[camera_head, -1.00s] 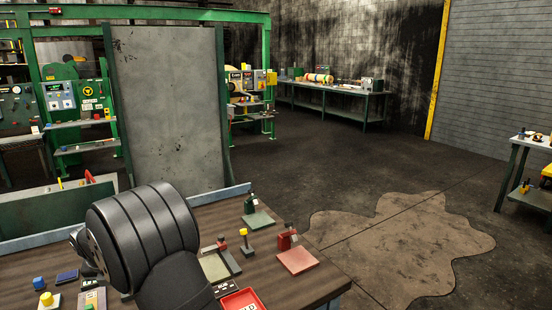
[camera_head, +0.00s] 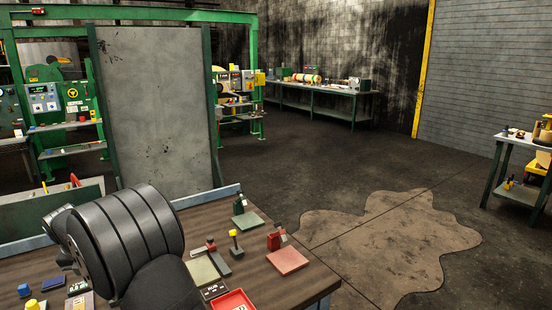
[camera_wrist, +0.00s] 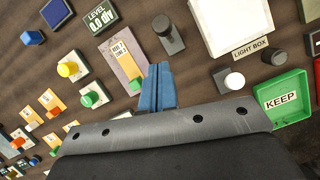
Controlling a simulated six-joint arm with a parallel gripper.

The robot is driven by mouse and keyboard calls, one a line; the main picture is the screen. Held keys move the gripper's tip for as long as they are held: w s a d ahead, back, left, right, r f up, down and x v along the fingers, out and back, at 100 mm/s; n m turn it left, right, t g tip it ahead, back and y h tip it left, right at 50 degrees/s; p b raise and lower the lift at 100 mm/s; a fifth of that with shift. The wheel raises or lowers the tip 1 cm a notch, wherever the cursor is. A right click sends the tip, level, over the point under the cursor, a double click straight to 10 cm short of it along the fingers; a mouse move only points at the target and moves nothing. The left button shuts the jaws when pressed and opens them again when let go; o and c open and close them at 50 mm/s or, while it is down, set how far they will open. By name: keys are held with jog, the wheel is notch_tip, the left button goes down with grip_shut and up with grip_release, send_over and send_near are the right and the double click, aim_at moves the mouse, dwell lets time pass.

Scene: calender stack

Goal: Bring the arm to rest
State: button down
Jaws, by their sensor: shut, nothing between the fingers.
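My gripper shows in the wrist view as two blue fingers (camera_wrist: 157,88) pressed together at the lower middle, with nothing between them. The fingertips are over the brown wooden bench (camera_wrist: 135,30), close to a tan labelled block (camera_wrist: 122,55). In the head view my dark, ribbed arm covers the lower left of the bench (camera_head: 255,272), and the fingers are hidden behind it or out of frame.
A green KEEP tray (camera_wrist: 282,98), a white light box (camera_wrist: 230,22) and coloured knobs, such as a yellow one (camera_wrist: 70,69), lie around the gripper. A red tray (camera_head: 233,300) and small fixtures (camera_head: 278,240) stand right of my arm. A grey panel (camera_head: 155,105) rises behind the bench.

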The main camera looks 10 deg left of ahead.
notch_tip(320, 180, up, 8)
jog(key=a, duration=0.2)
jog(key=d+f, duration=0.1)
jog(key=f, duration=0.3)
jog(key=d+f, duration=0.2)
jog(key=f, duration=0.2)
jog(key=d+f, duration=0.1)
jog(key=f, duration=0.4)
jog(key=shift+s+d, duration=0.3)
jog(key=shift+s+d+f, duration=0.15)
jog(key=shift+s, duration=0.1)
jog(key=shift+s+d+f+t+y, duration=0.15)
jog(key=shift+f+t+y, duration=0.05)
jog(key=shift+t+y, duration=0.35)
jog(key=shift+s+d+f+t+y, duration=0.1)
jog(key=shift+f+t+y, duration=0.05)
jog(key=shift+t+y, duration=0.35)
jog(key=shift+s+d+f, duration=0.2)
jog(key=shift+s+d, duration=0.05)
jog(key=shift+s, duration=0.2)
